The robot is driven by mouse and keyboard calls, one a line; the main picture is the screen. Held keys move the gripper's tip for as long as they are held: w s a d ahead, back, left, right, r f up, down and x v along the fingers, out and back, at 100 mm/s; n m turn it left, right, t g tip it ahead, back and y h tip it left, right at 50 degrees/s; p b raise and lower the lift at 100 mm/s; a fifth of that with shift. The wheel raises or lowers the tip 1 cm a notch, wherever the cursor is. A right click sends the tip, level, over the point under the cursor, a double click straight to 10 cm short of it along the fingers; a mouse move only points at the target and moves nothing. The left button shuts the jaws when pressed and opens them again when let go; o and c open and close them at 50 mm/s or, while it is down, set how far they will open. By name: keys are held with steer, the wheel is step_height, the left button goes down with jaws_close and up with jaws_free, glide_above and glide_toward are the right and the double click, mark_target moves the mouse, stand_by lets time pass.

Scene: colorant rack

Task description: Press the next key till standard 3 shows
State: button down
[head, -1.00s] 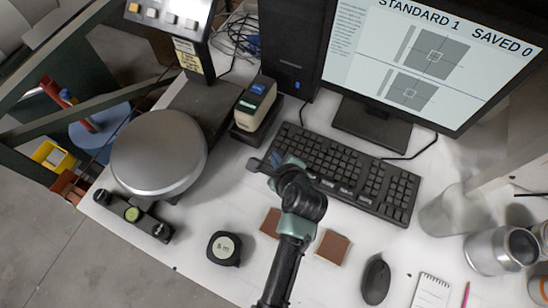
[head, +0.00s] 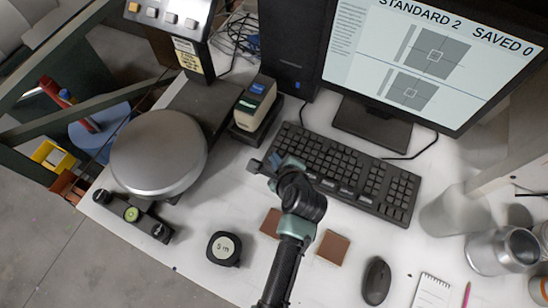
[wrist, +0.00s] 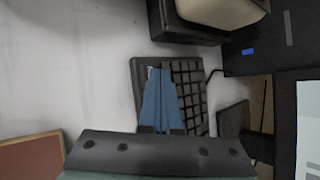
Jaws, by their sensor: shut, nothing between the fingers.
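The monitor (head: 440,65) at the upper right reads "STANDARD 2" and "SAVED 0" above two grey panels with small squares. The black keyboard (head: 385,185) lies on the bench in front of it. It also shows in the wrist view (wrist: 195,100). My gripper (head: 276,161) is at the keyboard's left end. In the wrist view, its blue fingers (wrist: 157,72) are together and empty, with their tips over keys near the keyboard's corner. They hide the keys beneath, and I cannot tell whether the tips touch. I cannot read any key's label.
A small device with a blue top (head: 255,103) stands just behind the keyboard's left end. A round silver plate (head: 158,150) is at the left. A tape measure (head: 224,248), brown squares (head: 333,247) and a mouse (head: 376,281) lie in front. Metal cans (head: 500,249) stand at the right.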

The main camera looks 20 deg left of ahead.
steer(key=shift+r, duration=0.15)
steer(key=shift+r+p, duration=0.65)
steer(key=shift+p, duration=0.35)
step_height(320, 180, up, 5)
steer(key=p, duration=0.5)
steer(key=shift+r+p, duration=0.1)
steer(key=shift+p, duration=0.2)
stand_by(2.0)
step_height(320, 180, up, 4)
steer(key=shift+f, duration=0.2)
